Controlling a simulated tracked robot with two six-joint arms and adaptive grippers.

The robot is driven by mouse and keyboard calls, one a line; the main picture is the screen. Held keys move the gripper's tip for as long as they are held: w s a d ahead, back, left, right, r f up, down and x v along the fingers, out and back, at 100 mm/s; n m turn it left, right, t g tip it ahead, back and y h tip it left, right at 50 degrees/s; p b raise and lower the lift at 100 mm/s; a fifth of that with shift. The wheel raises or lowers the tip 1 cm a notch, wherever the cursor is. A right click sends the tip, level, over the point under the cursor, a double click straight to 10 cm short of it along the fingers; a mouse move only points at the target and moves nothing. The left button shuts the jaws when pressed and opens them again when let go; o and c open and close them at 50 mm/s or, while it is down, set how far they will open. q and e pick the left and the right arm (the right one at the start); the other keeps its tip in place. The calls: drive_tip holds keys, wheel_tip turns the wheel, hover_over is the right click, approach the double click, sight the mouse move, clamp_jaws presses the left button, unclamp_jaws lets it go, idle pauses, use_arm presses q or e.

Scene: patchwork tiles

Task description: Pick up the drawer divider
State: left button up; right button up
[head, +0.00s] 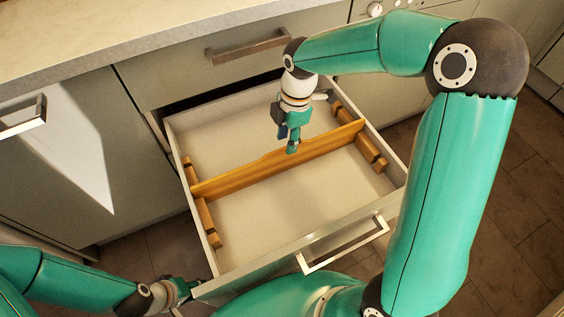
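The drawer divider (245,178) is a long wooden board standing on edge across the open drawer (270,215), from the left wall to the right wall. My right gripper (289,142) points down over the middle of the divider's top edge. One fingertip shows in front of the board, and a dark part shows beside it on the far side. I cannot tell whether the fingers press on the wood. My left gripper (187,289) is low at the left, by the drawer's front left corner. Its fingers are too small and partly hidden to read.
Notched wooden rails line the drawer's left side (207,222) and right side (372,150). The drawer is otherwise empty. Its front has a metal handle (345,246). A closed drawer with a handle (247,47) and the countertop (130,35) are behind.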

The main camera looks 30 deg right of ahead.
sight(284, 150)
drive_tip(key=shift+w+a+f+b, duration=0.15)
drive_tip(key=shift+f+b, duration=0.15)
drive_tip(key=shift+f, duration=0.85)
drive_tip(key=shift+s+a+f+b, duration=0.15)
drive_tip(key=shift+f+b, duration=0.15)
drive_tip(key=shift+f, duration=0.85)
drive_tip(key=shift+w+a+f+b, duration=0.15)
drive_tip(key=shift+f+b, duration=0.15)
drive_tip(key=shift+f, duration=0.85)
drive_tip(key=shift+r, duration=0.1)
clamp_jaws()
